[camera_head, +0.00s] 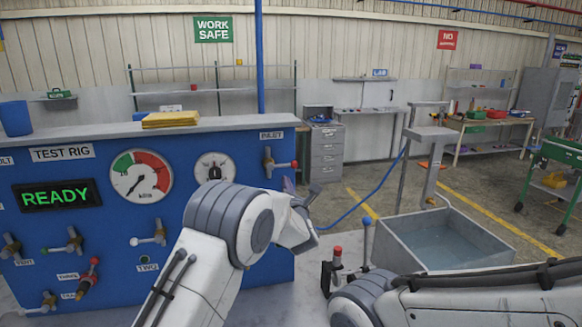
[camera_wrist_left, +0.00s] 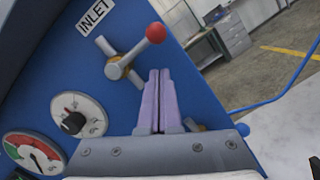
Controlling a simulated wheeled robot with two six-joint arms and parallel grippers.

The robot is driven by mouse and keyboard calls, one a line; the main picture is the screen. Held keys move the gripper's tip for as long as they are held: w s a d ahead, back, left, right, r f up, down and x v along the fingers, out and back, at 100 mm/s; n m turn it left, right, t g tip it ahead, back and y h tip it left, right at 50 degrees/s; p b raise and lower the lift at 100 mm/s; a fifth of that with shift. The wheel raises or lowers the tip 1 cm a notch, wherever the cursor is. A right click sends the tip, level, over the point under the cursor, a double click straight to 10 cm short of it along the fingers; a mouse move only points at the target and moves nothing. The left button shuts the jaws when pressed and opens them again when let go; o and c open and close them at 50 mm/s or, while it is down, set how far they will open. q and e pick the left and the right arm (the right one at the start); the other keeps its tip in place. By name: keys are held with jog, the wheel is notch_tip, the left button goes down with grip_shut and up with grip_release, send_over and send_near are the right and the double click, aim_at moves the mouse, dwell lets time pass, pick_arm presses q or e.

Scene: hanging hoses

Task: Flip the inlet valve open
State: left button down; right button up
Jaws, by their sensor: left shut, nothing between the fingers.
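The inlet valve (camera_wrist_left: 118,68) is on the blue rig panel below a label (camera_wrist_left: 93,16) reading INLET. Its lever runs from a brass body to a red ball end (camera_wrist_left: 156,32). In the head view the valve (camera_head: 268,164) is near the panel's right edge, its lever pointing right. My left gripper (camera_wrist_left: 160,72) is shut and empty, its purple fingers together beside the valve, below the red ball in the wrist view. In the head view this gripper (camera_head: 290,187) is mostly hidden by my wrist. My right arm shows at the bottom right; its gripper is not visible.
The panel carries a gauge (camera_head: 140,177), a dial (camera_head: 214,168), a READY display (camera_head: 56,194) and several other valves. A water tank (camera_head: 480,243) stands right of the rig, and a blue hose (camera_head: 372,196) runs behind.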

pick_arm(q)
jog(key=shift+w+d+r+p, duration=0.2)
jog(key=shift+d+r+p, duration=0.4)
jog(key=shift+r, duration=0.3)
pick_arm(e)
jog(key=shift+r, duration=1)
